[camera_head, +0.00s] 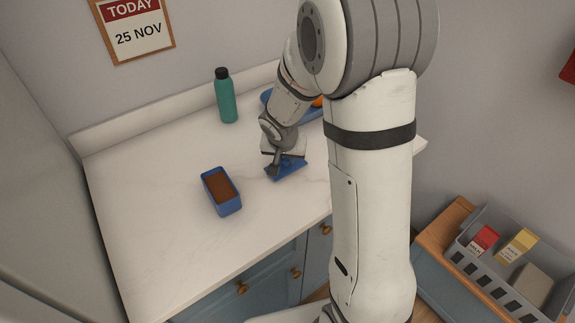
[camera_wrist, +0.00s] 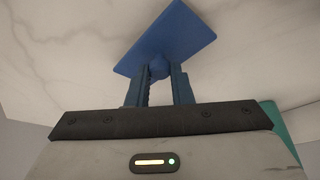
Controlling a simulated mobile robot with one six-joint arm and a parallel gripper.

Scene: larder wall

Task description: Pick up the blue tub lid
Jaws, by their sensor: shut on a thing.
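The blue tub lid (camera_wrist: 168,38) is a flat blue rectangle with a round knob in its middle. My gripper (camera_wrist: 158,72) is shut on the knob, with one finger on each side. In the head view the lid (camera_head: 288,168) is under my gripper (camera_head: 272,170), at or just above the white counter; I cannot tell whether it touches. The blue tub (camera_head: 221,191) stands open on the counter to the left of the lid, with brown contents inside.
A teal bottle (camera_head: 226,96) stands at the back of the counter. A blue tray (camera_head: 266,97) with something orange is partly hidden behind my arm. A grey crate (camera_head: 478,273) with boxes sits on a lower cabinet at the right. The counter's left part is clear.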

